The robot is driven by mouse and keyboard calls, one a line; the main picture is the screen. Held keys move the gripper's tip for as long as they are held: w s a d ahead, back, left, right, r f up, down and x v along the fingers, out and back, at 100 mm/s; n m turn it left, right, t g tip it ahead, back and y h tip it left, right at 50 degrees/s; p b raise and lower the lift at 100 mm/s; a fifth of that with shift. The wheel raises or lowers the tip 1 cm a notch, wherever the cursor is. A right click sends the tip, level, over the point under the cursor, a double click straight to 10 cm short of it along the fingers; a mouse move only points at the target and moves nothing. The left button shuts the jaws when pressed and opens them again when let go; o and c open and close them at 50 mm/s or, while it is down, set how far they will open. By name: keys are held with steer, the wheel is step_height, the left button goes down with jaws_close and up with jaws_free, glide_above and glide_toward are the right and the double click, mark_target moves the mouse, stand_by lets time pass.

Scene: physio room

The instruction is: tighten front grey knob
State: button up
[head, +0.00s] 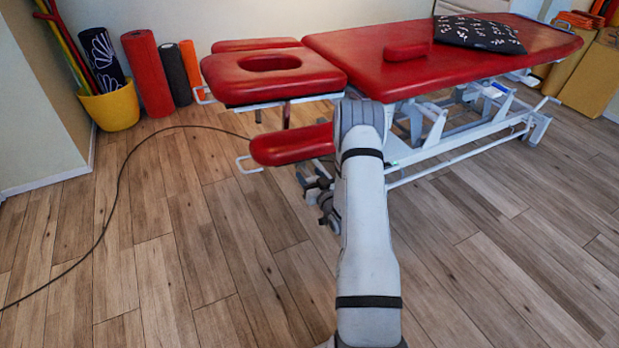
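The red treatment table (365,62) stands across the back of the head view on a pale metal frame. Its head section (228,82) has an oval face hole, and a red armrest pad (285,147) hangs below it. I cannot make out the front grey knob for certain. My grey arm rises from the bottom centre and covers part of the frame. Dark grey parts (326,198) show just left of it, below the pad. They look like my wrist and gripper, but the fingers are too small and hidden to tell their opening or any contact.
A black cable (118,190) curves over the wooden floor at left. A yellow bucket (110,107) and several upright rolls (148,75) stand by the wall. A dark patterned cushion (478,34) lies on the table. Floor in front is clear.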

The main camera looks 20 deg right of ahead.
steer(key=o, duration=0.4)
steer(key=shift+c, duration=0.2)
steer(key=s+p, duration=0.1)
steer(key=s, duration=0.7)
steer(key=shift+d, duration=0.1)
steer(key=shift+w+r, duration=0.1)
